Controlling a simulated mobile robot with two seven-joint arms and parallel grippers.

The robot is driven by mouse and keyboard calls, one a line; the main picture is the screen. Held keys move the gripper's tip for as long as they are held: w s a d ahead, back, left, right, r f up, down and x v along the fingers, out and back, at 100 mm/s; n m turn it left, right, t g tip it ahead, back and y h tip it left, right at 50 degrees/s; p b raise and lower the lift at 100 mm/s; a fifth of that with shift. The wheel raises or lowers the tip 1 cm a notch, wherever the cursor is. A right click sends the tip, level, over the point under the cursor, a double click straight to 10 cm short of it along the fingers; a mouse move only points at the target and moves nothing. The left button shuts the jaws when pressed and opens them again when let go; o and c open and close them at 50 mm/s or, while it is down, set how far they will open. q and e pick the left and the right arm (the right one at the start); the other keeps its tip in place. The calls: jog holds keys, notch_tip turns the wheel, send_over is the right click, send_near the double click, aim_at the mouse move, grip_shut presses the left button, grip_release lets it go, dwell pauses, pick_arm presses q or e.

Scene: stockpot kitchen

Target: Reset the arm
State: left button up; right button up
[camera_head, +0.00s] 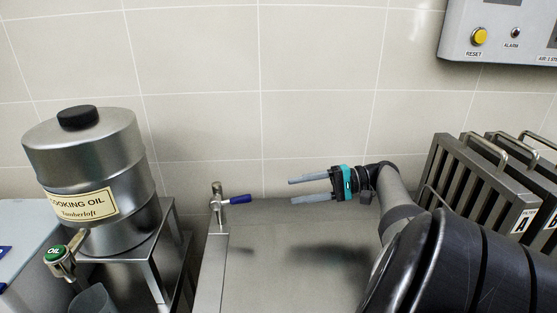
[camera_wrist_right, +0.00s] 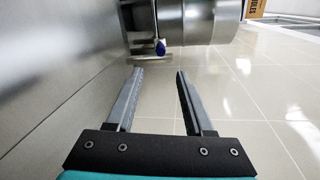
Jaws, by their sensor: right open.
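My right gripper (camera_head: 312,189) is open and empty. It is held above the steel counter and points left, towards the wall tap with the blue lever (camera_head: 238,199). A clear gap lies between its fingertips and the lever. In the right wrist view the two fingers (camera_wrist_right: 157,78) are apart with nothing between them. The blue lever end (camera_wrist_right: 161,47) shows beyond them. My right arm (camera_head: 430,255) comes in from the lower right. My left gripper is not in view.
A steel cooking oil drum (camera_head: 110,155) with a green-capped tap (camera_head: 60,260) stands on a steel stand at left. Dark slotted panels with handles (camera_head: 460,175) stand at right. A control box with a yellow button (camera_head: 480,37) hangs upper right. The counter's middle (camera_head: 300,260) is clear.

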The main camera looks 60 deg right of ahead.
jog(key=shift+v, duration=0.85)
jog(key=shift+a, duration=0.1)
